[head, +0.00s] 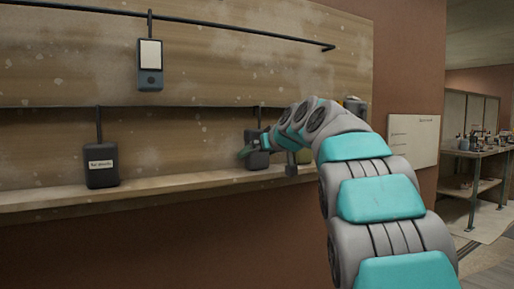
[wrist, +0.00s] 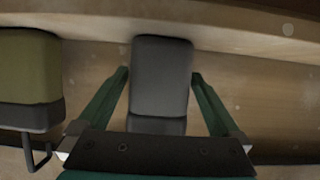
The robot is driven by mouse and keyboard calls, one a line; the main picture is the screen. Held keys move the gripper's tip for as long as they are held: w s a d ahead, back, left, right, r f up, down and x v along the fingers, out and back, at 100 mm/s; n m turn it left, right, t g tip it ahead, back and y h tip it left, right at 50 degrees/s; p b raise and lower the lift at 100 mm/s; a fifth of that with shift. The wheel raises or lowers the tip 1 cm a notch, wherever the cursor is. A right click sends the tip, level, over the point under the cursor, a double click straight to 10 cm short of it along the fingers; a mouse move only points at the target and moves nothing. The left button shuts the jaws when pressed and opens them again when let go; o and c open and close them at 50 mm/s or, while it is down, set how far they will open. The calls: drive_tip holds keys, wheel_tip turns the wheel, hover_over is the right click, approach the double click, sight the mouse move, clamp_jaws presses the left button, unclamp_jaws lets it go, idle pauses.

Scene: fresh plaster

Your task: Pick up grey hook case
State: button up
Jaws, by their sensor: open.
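The grey hook case (head: 260,159) sits on the wall shelf with a dark hook stem above it in the head view, partly hidden by my gripper. In the wrist view the grey case (wrist: 161,78) lies between the two green fingers of my gripper (wrist: 160,73). The fingers are open, with a gap visible on each side of the case. In the head view my gripper (head: 250,150) is at the case's front and upper part. The case's hook is hidden in the wrist view.
An olive and dark case (wrist: 28,80) is close beside the grey one. A black labelled case (head: 101,165) stands left on the shelf (head: 180,187). A device with a pale screen (head: 150,65) hangs from the rail (head: 220,30). A worktable (head: 480,157) is far right.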

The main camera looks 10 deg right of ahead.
drive_tip(key=shift+w+f, duration=0.15)
drive_tip(key=shift+w, duration=0.1)
drive_tip(key=c, duration=1.4)
